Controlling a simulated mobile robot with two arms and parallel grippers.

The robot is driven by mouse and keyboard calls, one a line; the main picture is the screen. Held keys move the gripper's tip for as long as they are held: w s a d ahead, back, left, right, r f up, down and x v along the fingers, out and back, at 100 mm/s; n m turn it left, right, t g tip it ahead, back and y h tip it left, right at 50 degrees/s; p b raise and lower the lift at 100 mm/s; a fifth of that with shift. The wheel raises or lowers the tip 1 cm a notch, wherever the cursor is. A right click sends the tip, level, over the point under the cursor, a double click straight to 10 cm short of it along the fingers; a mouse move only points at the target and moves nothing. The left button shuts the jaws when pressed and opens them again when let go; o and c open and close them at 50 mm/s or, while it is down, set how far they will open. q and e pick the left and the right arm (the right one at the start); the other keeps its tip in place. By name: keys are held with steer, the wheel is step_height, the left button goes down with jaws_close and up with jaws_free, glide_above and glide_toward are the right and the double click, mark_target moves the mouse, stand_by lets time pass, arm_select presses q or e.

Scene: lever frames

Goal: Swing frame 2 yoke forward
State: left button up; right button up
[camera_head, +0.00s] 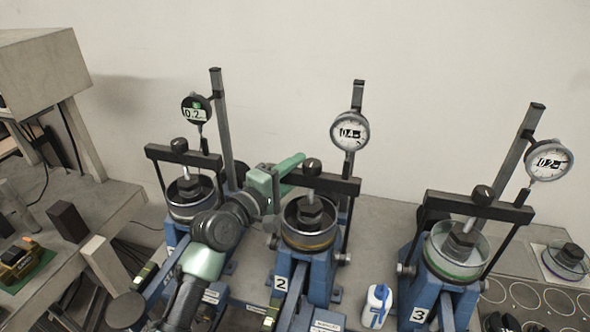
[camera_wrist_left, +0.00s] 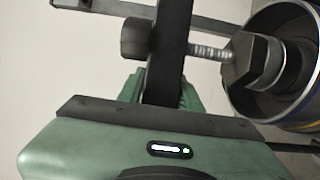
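Frame 2 (camera_head: 282,284) is a blue lever frame in the middle of the head view. Its dark yoke bar (camera_head: 335,184) lies across above the round cup (camera_head: 310,240), with a black knob on top and a hex weight below. My left gripper (camera_head: 284,172) is at the yoke's left end, with a green finger behind the bar. In the left wrist view the yoke bar (camera_wrist_left: 168,50) runs down to the green gripper parts, and the screw and hex nut (camera_wrist_left: 250,60) are beside it. Whether the fingers grip the bar is hidden. My right gripper is not in view.
Frame 1 (camera_head: 180,154) stands left, partly behind my left arm; frame 3 (camera_head: 455,300) stands right. Each frame has a dial gauge on a post. A white and blue bottle (camera_head: 376,306) stands between frames 2 and 3. A grey tray with round recesses (camera_head: 530,300) is at right.

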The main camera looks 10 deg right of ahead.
arm_select(q)
jaws_close()
steer(key=shift+f, duration=0.15)
stand_by(1.0)
